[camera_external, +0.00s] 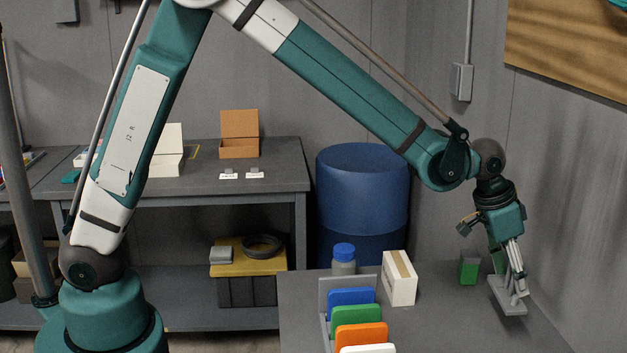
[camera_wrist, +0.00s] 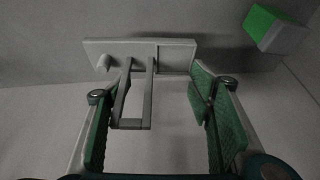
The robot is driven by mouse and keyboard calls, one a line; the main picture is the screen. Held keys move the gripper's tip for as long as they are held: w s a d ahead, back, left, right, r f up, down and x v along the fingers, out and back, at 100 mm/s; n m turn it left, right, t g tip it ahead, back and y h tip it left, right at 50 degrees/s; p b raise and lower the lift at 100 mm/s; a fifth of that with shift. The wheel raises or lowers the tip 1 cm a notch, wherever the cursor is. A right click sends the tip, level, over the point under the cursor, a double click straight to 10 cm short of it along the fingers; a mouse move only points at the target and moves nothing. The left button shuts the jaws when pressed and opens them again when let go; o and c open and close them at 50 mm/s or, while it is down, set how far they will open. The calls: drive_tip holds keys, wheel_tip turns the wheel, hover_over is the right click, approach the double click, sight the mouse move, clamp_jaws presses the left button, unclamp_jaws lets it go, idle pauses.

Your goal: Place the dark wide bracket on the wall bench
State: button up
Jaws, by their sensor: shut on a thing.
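A grey bracket-like piece, a flat plate with an upright loop, shows at the right of the front table (camera_external: 506,302). In the wrist view its plate (camera_wrist: 125,48) lies beyond my fingertips, and the loop (camera_wrist: 131,124) reaches back between the fingers. My gripper (camera_external: 517,278) points down at this piece and is shut on it; its pads (camera_wrist: 152,110) stand on either side of the loop, and the exact contact is hard to see. I cannot tell whether the plate touches the table. The wall bench (camera_external: 285,178) stands at the back left, apart from my gripper.
A green and grey block (camera_external: 468,270) stands close left of my gripper. A white carton (camera_external: 400,278), a blue-capped bottle (camera_external: 344,259) and a rack with coloured plates (camera_external: 355,316) stand further left. A blue drum (camera_external: 362,190) is behind. The bench holds an open brown box (camera_external: 239,134) and labels.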

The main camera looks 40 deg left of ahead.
drive_tip(key=shift+w, duration=0.1)
